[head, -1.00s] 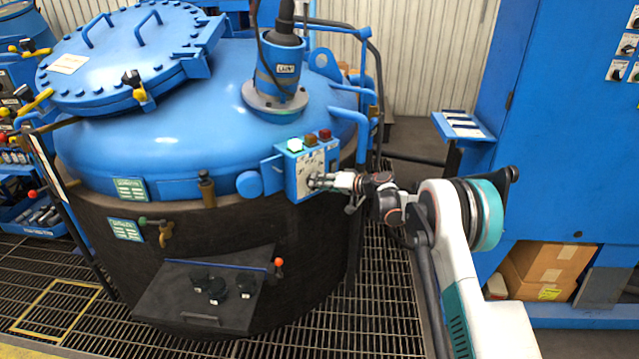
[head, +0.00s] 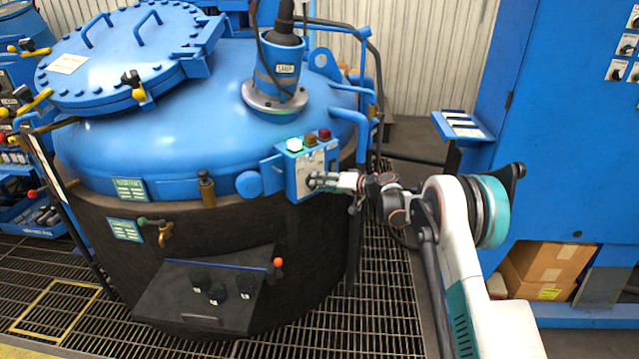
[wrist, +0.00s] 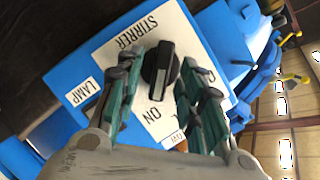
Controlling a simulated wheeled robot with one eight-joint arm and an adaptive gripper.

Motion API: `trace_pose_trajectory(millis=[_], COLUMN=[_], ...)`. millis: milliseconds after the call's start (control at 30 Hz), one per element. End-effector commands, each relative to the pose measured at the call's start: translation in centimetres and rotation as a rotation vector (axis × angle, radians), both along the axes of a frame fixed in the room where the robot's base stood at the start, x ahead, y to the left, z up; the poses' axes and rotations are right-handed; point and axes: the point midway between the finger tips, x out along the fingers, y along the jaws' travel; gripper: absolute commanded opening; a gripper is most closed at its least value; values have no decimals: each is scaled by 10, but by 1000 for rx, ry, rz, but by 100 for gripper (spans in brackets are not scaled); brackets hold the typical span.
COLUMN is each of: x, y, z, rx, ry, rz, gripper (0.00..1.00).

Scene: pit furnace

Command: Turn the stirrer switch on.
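The stirrer switch (wrist: 161,70) is a black rotary knob on a white plate marked STIRRER. The pale mark on the knob points down in the wrist view, roughly towards a label that looks like ON; another label to the right is partly covered. My gripper (wrist: 163,68) is open, with one finger on each side of the knob. Whether the fingers touch it is unclear. In the head view my gripper (head: 314,181) is at the front of the blue control box (head: 279,172) and hides the knob.
The box sits on the rim of the blue furnace (head: 150,150). A vertical pipe is close on its right. A blue cabinet (head: 560,130) stands at right, with grating floor between.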

Motion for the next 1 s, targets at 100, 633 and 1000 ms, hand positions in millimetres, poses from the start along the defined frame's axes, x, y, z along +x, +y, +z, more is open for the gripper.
trace_pose_trajectory(millis=[100,633,1000], x=[-10,-49,-51], y=[-20,-87,-90], z=[6,27,28], rx=[0,0,-1], ry=[-1,-1,0], rz=[-3,-1,-1], gripper=[35,35,35])
